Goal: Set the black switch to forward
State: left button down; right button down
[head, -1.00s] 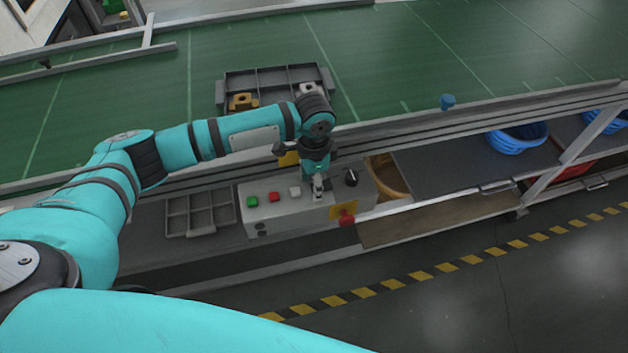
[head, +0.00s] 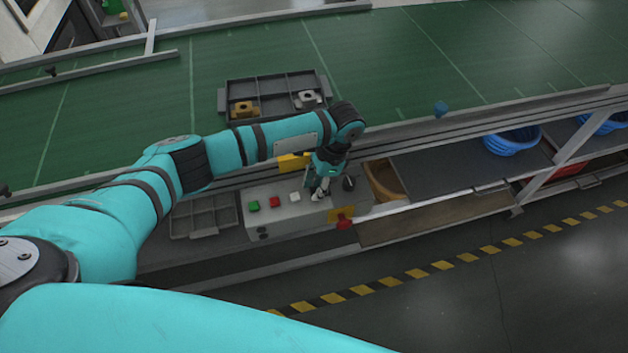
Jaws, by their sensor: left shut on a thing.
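The grey control box (head: 283,222) stands below the conveyor's front edge. On its top are a green button (head: 254,206), a red button (head: 275,202) and a white button (head: 295,197). My left gripper (head: 318,195) reaches down onto the box top, right of the white button. It is shut on a small control there, apparently the black switch, which its fingers hide; its setting cannot be read. A black knob (head: 348,183) shows just right of the gripper, apart from it. A red mushroom button (head: 344,223) sits on a yellow plate at the box's right end. My right gripper is not in view.
A grey divided tray (head: 270,80) with a yellow and a pale part lies on the green conveyor (head: 420,60). An empty grey tray (head: 190,222) lies left of the box. A brown basket (head: 380,182) stands right of it. The conveyor rail (head: 430,138) runs behind.

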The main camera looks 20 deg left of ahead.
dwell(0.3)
pick_arm(q)
jog(key=c, duration=1)
grip_release()
jog(key=shift+c, duration=0.2)
jog(key=shift+r, duration=0.15)
jog(key=v, duration=1.2)
jog(key=shift+d, duration=0.2)
